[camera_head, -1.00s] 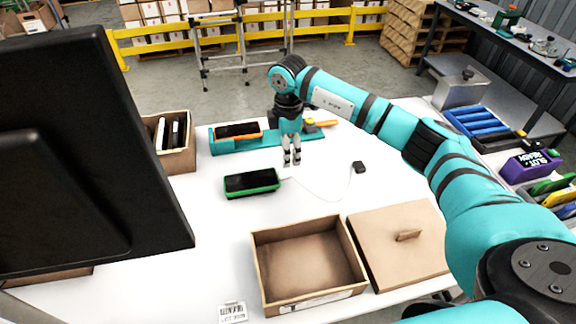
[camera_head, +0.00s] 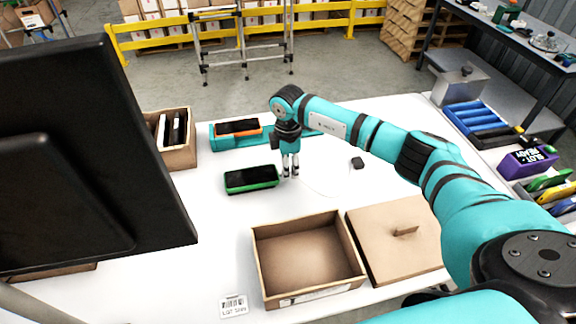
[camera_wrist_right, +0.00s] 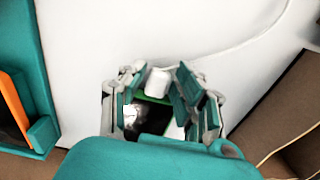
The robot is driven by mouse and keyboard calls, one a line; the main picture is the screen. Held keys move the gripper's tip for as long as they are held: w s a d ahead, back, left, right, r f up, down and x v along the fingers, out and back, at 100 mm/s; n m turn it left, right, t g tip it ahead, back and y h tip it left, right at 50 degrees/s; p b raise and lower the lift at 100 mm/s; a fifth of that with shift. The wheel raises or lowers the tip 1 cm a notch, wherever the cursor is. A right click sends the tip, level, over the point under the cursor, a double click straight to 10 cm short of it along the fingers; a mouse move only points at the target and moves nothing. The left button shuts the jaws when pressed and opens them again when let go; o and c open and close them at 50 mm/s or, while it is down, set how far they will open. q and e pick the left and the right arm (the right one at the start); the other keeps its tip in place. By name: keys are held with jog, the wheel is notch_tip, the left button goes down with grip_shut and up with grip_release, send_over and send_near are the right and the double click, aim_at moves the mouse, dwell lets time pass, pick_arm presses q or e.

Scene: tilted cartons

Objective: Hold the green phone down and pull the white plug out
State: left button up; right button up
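The green phone (camera_head: 250,180) lies flat on the white table, dark screen up. My right gripper (camera_head: 290,173) is low over the table at the phone's right end. In the right wrist view, the white plug (camera_wrist_right: 158,81) sits between the spread fingers of this gripper (camera_wrist_right: 160,95), at the end of the green phone (camera_wrist_right: 152,113). Gaps show beside the plug, so the fingers look open around it. In the head view the gripper hides the plug. My left gripper is not in view.
A thin white cable runs right to a black block (camera_head: 357,163). An orange phone (camera_head: 238,127) rests on a teal stand behind. An open carton (camera_head: 310,258) and its lid (camera_head: 398,240) lie in front. A dark monitor (camera_head: 85,150) blocks the left. The table around the green phone is clear.

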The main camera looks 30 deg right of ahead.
grip_shut()
jog(key=shift+o, duration=2.3)
grip_release()
jog(key=shift+r, duration=0.15)
notch_tip(320, 180, up, 12)
